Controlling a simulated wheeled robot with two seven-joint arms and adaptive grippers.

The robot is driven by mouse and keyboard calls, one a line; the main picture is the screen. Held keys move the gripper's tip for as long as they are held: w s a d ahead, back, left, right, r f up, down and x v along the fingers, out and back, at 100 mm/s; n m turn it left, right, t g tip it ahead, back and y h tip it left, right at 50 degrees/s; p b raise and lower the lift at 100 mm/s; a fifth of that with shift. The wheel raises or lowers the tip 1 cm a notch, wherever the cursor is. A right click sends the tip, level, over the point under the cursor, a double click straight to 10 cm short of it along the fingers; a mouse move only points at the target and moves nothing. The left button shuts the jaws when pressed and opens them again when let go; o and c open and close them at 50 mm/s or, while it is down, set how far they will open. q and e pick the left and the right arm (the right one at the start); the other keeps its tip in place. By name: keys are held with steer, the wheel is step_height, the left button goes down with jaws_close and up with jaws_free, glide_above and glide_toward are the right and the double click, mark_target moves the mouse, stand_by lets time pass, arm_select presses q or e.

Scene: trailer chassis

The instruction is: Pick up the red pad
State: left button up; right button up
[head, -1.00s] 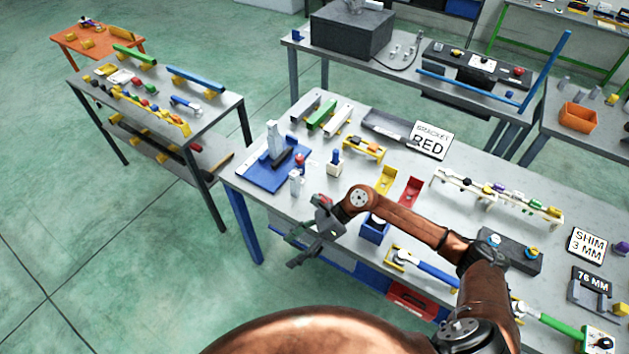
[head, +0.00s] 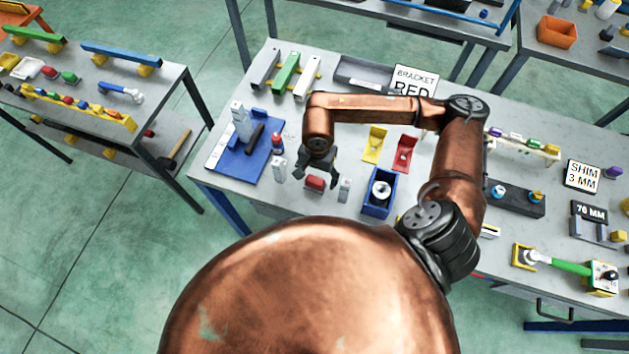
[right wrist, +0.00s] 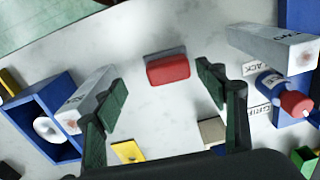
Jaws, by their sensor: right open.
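The red pad (head: 314,183) is a small block with a grey back part, lying near the front edge of the workbench. In the right wrist view the red pad (right wrist: 168,71) sits centred beyond the open fingers, on the bare bench top. My right gripper (head: 317,172) is above and just behind the pad, pointing down, open and empty. Its two green-lined fingers (right wrist: 161,84) show on either side in the right wrist view, apart from the pad. My left gripper is not in view.
A blue box (head: 379,205) holds a round white part farther right. A blue fixture plate (head: 236,163) is at left. Yellow (head: 374,146) and red (head: 404,153) brackets lie behind the box.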

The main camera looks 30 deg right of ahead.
mark_target(315, 180)
steer(key=f, duration=0.1)
steer(key=w+f, duration=0.1)
steer(key=f, duration=0.1)
steer(key=w+f, duration=0.1)
steer(key=shift+f+p, duration=0.2)
steer(key=shift+p, duration=0.2)
steer(key=shift+s+d+f, duration=0.1)
steer(key=shift+s+f, duration=0.1)
steer(key=shift+s, duration=0.1)
steer(key=shift+s+r, duration=0.1)
steer(key=shift+s, duration=0.1)
steer(key=shift+w, duration=0.3)
steer(key=c, duration=0.4)
steer(key=shift+s, duration=0.15)
steer(key=c, duration=0.7)
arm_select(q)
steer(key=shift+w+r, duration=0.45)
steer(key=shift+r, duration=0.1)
arm_select(e)
steer(key=shift+c, duration=1.3)
